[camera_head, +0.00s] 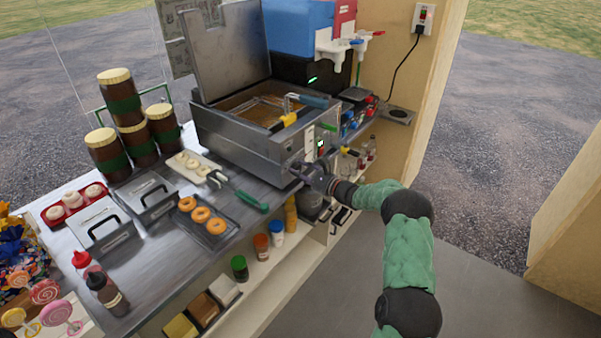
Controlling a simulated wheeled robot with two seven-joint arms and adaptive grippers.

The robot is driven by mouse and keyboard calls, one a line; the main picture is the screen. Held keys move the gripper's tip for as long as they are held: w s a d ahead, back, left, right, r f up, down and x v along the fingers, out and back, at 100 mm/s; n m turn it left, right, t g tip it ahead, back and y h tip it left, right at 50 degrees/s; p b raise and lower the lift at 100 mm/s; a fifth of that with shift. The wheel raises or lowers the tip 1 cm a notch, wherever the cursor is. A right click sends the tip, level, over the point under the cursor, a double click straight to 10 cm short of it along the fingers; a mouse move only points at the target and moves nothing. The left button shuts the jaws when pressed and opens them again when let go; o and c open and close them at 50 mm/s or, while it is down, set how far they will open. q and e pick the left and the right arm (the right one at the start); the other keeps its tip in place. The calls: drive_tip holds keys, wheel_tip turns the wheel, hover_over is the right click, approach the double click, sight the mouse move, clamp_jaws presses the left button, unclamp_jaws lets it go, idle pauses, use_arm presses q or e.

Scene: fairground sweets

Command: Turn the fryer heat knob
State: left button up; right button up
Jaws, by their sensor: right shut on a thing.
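The fryer (238,135) is a steel box on the counter with its lid (222,48) raised and a basket (262,108) in the oil. A control panel with a small green light (320,144) is on its front right corner. My right gripper (302,170) is at the lower front of the fryer, beside this panel. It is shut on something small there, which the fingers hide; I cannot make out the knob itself. My left gripper is not in view.
Orange-brown doughnuts on a dark tray (232,226), a green-handled tool (250,201) and stacked jars (120,90) stand left of the fryer. Bottles and shakers line the shelf (262,290) below. The floor (480,270) at the right is clear.

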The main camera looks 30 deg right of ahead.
drive_tip(key=shift+r, duration=0.35)
drive_tip(key=o, duration=1.1)
drive_tip(key=shift+c, duration=0.2)
drive_tip(key=shift+o, duration=0.4)
drive_tip(key=shift+f, duration=0.15)
drive_tip(key=v, duration=1.2)
drive_tip(key=shift+f, duration=0.1)
drive_tip(key=shift+a+f, duration=0.1)
